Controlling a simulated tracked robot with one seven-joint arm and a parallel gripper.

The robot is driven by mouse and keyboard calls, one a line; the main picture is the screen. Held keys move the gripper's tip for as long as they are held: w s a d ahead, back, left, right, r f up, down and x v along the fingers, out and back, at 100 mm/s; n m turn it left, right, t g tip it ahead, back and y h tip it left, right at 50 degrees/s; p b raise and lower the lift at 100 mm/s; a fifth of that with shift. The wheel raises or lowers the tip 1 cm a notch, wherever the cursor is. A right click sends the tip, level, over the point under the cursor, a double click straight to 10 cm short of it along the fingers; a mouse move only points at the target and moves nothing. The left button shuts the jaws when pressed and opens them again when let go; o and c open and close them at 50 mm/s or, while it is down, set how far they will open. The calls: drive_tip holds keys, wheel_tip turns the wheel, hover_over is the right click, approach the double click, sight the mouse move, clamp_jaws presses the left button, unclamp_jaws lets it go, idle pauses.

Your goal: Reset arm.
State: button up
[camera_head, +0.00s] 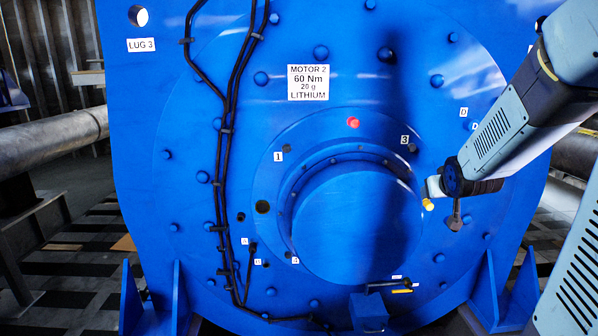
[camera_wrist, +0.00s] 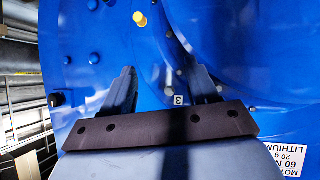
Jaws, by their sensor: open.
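My arm comes in from the right in the head view. My gripper (camera_head: 433,188) is in front of the right side of the blue motor face (camera_head: 340,215), close to a yellow peg (camera_head: 428,204). In the wrist view my gripper (camera_wrist: 152,62) has its two dark fingers spread apart with nothing between them. The yellow peg (camera_wrist: 140,19) shows beyond the fingers there, apart from them. Whether the fingers touch the motor face is hard to tell.
A red peg (camera_head: 353,123) sits above the round hub. Black cables (camera_head: 228,130) run down the left of the face. A small blue box (camera_head: 368,311) and a dark lever (camera_head: 390,284) are at the bottom. Pipes (camera_head: 55,140) stand at the left.

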drive_tip(key=s+a+r+g, duration=0.1)
drive_tip(key=s+a, duration=0.3)
drive_tip(key=s, duration=0.4)
drive_tip(key=s+a+r+g+y, duration=0.1)
drive_tip(key=s+a, duration=0.3)
drive_tip(key=s, duration=0.5)
drive_tip(key=s+a+r+g+y, duration=0.1)
drive_tip(key=s+a+r+g, duration=0.2)
drive_tip(key=s, duration=0.6)
drive_tip(key=shift+s+a+r+g, duration=0.2)
drive_tip(key=shift+s+a+g, duration=0.1)
drive_tip(key=shift+a, duration=0.35)
